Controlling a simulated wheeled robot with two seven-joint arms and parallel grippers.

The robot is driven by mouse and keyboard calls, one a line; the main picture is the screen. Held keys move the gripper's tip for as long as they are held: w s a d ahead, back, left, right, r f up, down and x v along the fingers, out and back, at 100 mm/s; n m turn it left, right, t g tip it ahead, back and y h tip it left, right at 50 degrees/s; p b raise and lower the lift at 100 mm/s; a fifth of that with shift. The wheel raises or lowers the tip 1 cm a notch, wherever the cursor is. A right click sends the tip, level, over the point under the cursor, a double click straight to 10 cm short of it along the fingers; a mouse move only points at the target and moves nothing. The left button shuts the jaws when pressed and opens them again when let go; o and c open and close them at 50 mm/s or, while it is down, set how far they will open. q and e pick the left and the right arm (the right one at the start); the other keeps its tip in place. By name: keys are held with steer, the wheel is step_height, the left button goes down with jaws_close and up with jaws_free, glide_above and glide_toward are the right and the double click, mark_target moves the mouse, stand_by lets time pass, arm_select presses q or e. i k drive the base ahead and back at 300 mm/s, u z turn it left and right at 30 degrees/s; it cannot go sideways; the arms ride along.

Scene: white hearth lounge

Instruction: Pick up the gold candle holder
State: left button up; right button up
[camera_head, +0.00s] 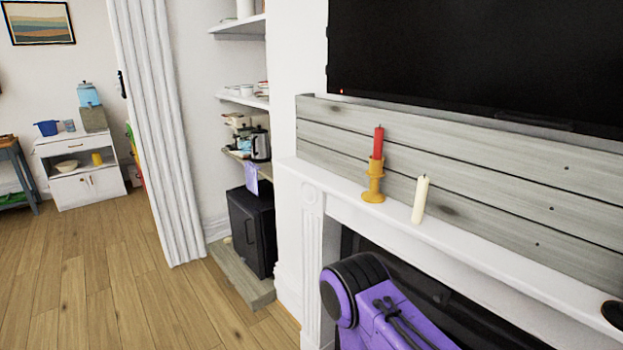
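The gold candle holder (374,185) stands upright on the white mantel shelf (460,243), right of the picture's middle. It has a round foot and a narrow stem. A red candle (378,143) stands in it. A cream candle (420,199) stands on the same shelf, a short way to the right and nearer, apart from the holder. Neither gripper shows in the head view.
Grey planks (480,180) back the shelf, under a black screen (480,60). A black round thing (612,314) is at the shelf's right. Open wooden floor (110,290) lies left.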

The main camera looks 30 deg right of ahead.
mark_target(373, 196)
steer(key=u, duration=0.05)
steer(key=i, duration=1.8)
steer(key=z, duration=2.7)
